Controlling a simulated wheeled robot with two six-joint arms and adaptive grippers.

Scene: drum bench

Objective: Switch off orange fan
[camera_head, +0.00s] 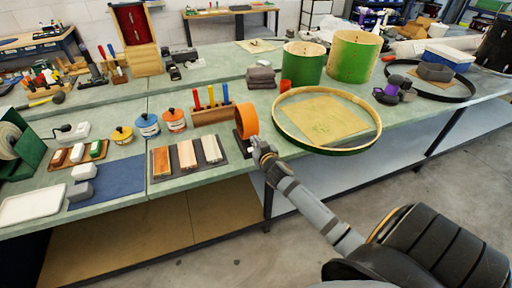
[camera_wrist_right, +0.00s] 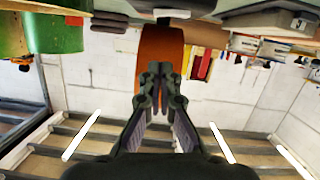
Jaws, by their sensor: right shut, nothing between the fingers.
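The orange fan (camera_head: 246,121) stands near the front edge of the green bench, just right of the wooden block of screwdrivers. In the right wrist view the fan (camera_wrist_right: 161,47) is a round orange shape straight beyond the fingers. My right gripper (camera_head: 262,152) is at the bench's front edge, close in front of the fan and slightly below it. In the right wrist view its fingers (camera_wrist_right: 158,84) are together with nothing between them, overlapping the fan's lower part; I cannot tell whether they touch it. The fan's switch is not distinguishable. My left gripper does not show.
A wooden hoop (camera_head: 326,146) lies right of the fan. Wood samples on a dark board (camera_head: 215,162) lie left of it, with the screwdriver block (camera_head: 212,115) behind. Green drum shells (camera_head: 303,64) stand farther back. The floor in front of the bench is clear.

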